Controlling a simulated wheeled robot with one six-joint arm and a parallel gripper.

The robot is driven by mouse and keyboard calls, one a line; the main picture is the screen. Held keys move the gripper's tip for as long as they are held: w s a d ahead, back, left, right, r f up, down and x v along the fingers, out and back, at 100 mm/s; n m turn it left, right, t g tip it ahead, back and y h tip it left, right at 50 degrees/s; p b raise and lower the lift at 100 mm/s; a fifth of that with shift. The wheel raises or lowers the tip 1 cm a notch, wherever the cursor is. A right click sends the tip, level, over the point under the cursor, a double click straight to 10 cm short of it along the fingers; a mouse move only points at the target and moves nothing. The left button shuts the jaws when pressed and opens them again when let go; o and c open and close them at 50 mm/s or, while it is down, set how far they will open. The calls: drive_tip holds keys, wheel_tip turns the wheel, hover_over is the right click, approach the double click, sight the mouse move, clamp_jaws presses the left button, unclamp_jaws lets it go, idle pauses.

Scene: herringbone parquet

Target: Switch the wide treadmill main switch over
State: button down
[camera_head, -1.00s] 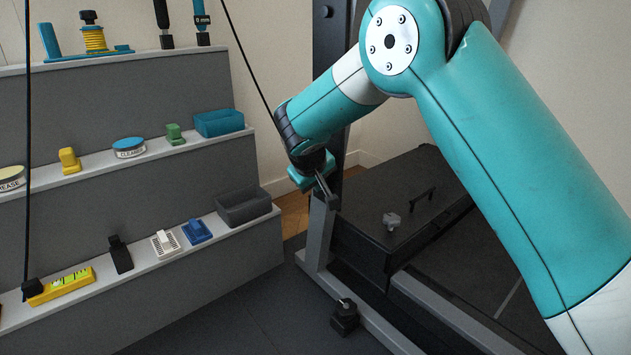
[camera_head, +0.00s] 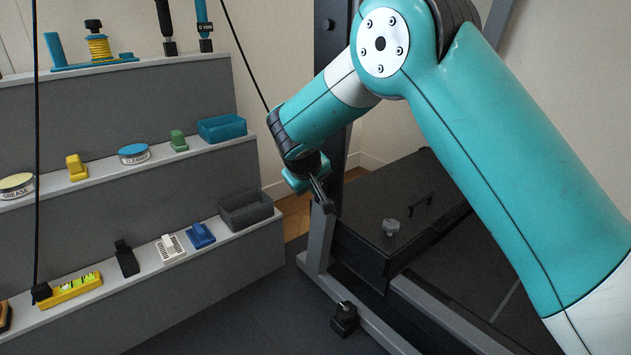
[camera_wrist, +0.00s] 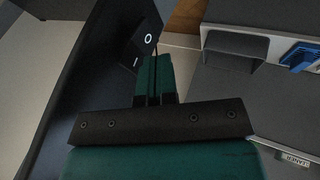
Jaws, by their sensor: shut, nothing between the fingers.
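The switch appears to be the dark rocker (camera_wrist: 143,40) with a white circle mark, seen in the wrist view on a black housing just beyond my fingertips. I cannot tell which way it is tipped. My gripper (camera_wrist: 154,62) is shut and empty, its teal fingers together just below the rocker in the picture. Whether they touch it is unclear. In the head view my gripper (camera_head: 327,205) is beside the treadmill's grey upright, pointing down and right. I cannot make out the rocker there. The treadmill's black motor cover (camera_head: 395,225) lies to the right.
A stepped grey shelf (camera_head: 150,210) on the left holds several small items, including a yellow level (camera_head: 73,289) and a dark open bin (camera_head: 246,209). Dark floor lies between shelf and frame.

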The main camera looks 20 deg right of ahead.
drive_tip(key=a+p+v, duration=0.1)
drive_tip(key=p+v, duration=0.5)
drive_tip(key=v, duration=0.5)
drive_tip(key=shift+a, duration=0.25)
drive_tip(key=shift+s, duration=0.1)
drive_tip(key=shift+s+f+b, duration=0.45)
drive_tip(key=shift+f+b, duration=0.15)
drive_tip(key=shift+b, duration=0.25)
